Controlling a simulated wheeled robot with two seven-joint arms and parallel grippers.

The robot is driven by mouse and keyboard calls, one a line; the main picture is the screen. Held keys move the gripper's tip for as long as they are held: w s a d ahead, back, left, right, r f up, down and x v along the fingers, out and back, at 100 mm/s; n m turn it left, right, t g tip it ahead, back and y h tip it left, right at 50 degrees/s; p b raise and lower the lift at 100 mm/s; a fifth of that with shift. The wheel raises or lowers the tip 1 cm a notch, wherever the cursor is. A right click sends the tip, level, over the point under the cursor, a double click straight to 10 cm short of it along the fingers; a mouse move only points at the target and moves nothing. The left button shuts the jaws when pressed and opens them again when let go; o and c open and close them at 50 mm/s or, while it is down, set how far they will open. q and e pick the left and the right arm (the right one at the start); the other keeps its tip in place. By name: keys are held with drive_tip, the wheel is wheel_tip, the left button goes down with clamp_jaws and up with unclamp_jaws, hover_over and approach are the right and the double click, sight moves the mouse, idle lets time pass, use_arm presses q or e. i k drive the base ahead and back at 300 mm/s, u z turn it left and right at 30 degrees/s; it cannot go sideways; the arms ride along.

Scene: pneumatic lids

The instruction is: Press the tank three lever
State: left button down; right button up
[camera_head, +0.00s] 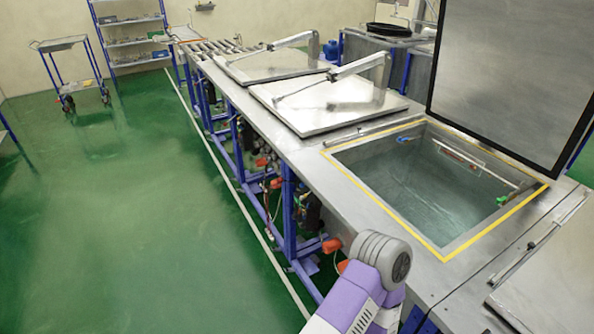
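Small orange-red levers sit along the front side of the tank line, below the top edge. One lever (331,245) is just left of my purple and white arm, and another (276,183) and a third (262,162) are farther back. I cannot tell which belongs to tank three.
Another flat metal lid (555,280) lies at the right edge. A blue trolley (62,45) and a shelf rack (130,35) stand at the back left. The green floor (130,230) left of the tank line is clear.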

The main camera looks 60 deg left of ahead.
sight(280, 180)
drive_tip(key=u, duration=2.15)
drive_tip(key=k, duration=0.65)
drive_tip(key=u, duration=0.65)
drive_tip(key=i, duration=1.85)
drive_tip(key=z, duration=1)
drive_tip(key=i, duration=0.65)
drive_tip(key=z, duration=0.5)
